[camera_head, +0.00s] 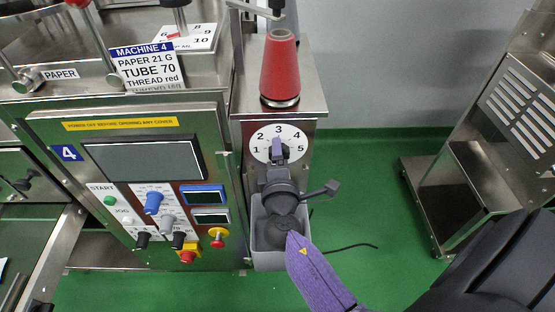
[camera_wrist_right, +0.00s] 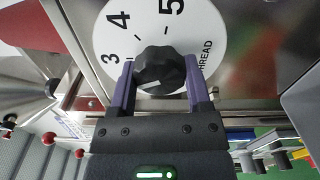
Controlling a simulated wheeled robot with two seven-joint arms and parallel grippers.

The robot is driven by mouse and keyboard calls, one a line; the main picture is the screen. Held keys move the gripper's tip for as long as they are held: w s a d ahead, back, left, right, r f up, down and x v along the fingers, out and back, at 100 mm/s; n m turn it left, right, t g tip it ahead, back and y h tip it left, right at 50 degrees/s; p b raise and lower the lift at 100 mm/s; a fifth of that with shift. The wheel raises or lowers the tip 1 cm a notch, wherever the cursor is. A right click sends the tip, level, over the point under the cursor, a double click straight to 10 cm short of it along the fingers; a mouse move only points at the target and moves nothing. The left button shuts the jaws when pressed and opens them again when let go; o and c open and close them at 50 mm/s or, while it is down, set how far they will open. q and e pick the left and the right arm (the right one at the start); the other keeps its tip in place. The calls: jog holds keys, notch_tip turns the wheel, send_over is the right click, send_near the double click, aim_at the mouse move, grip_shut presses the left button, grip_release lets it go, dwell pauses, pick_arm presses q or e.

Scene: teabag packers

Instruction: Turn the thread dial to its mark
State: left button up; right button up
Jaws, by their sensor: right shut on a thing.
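The thread dial has a white round plate (camera_head: 262,140) numbered 1 to 5 on the machine's side cabinet. Its black knob (camera_wrist_right: 158,66) shows in the right wrist view, where the plate reads 3, 4, 5 and THREAD. My right gripper (camera_head: 279,150) is at the dial in the head view. In the right wrist view its two purple fingers (camera_wrist_right: 159,84) are shut on opposite sides of the knob. In the head view the gripper hides most of the knob, and I cannot tell which number it points to. My left gripper is not in view.
A red thread cone (camera_head: 280,68) stands on the cabinet above the dial. A label card (camera_head: 148,66) reads MACHINE 4, THREAD red. The control panel (camera_head: 105,205) with buttons and knobs is left of the dial. A grey bin (camera_head: 268,262) is below. A metal rack (camera_head: 470,175) stands right.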

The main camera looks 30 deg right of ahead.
jog(key=m+b, duration=0.1)
jog(key=m, duration=0.1)
jog(key=shift+f+m+b, duration=0.15)
jog(key=shift+m+b, duration=0.2)
jog(key=shift+m, duration=0.05)
jog(key=shift+m+b, duration=0.35)
jog(key=shift+m, duration=0.55)
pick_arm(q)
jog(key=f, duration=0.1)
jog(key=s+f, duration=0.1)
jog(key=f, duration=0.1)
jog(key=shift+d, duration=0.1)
